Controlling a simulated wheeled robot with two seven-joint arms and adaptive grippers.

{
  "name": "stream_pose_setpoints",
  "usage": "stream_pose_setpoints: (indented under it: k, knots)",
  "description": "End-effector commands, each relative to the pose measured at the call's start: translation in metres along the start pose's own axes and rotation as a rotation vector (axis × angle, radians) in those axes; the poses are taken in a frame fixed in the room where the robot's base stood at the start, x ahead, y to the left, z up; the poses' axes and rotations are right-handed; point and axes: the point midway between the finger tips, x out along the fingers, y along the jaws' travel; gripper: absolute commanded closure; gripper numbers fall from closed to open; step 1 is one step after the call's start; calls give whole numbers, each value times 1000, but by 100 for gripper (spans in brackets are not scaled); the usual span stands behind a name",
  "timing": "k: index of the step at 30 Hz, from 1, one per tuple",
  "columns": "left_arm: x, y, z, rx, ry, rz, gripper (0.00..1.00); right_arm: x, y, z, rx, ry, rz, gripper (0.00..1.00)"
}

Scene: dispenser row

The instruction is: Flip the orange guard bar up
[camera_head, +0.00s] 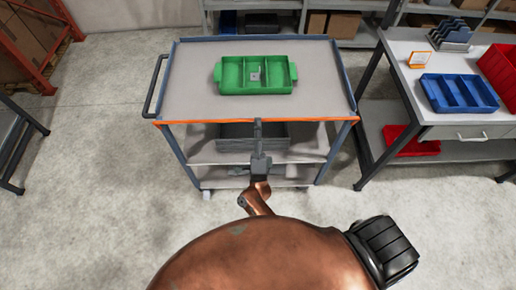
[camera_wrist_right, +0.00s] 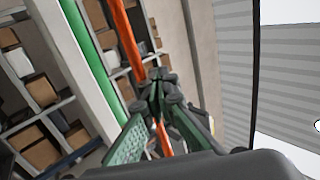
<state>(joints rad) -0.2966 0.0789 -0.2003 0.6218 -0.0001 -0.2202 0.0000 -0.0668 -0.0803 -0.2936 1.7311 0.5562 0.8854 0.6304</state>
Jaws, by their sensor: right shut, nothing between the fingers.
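The orange guard bar (camera_head: 205,122) runs across the front edge of the grey cart's top (camera_head: 190,100), low and level with it, between the two front corners. In the right wrist view the bar (camera_wrist_right: 128,40) passes behind the fingers on a slant. My right gripper (camera_head: 258,124) is at the middle of the bar, shut and empty, its fingers covering a short piece of it. It also shows in the wrist view (camera_wrist_right: 160,76). I cannot tell whether the fingertips touch the bar. A green divided tray (camera_head: 228,88) stands on the cart top, beyond the bar. My left gripper is out of view.
A grey crate (camera_head: 230,130) sits on the cart's shelf below. A workbench (camera_head: 410,78) with a blue divided tray (camera_head: 432,96) and a red bin (camera_head: 500,65) stands to the right. The floor (camera_head: 110,140) left of the cart is clear.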

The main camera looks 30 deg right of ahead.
Motion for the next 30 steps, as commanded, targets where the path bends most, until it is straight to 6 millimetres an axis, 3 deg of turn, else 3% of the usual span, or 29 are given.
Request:
stream_pose_setpoints:
  k: [30]
  knots:
    - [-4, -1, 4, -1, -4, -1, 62, 16, 3, 0, 1, 0, -2, 100]
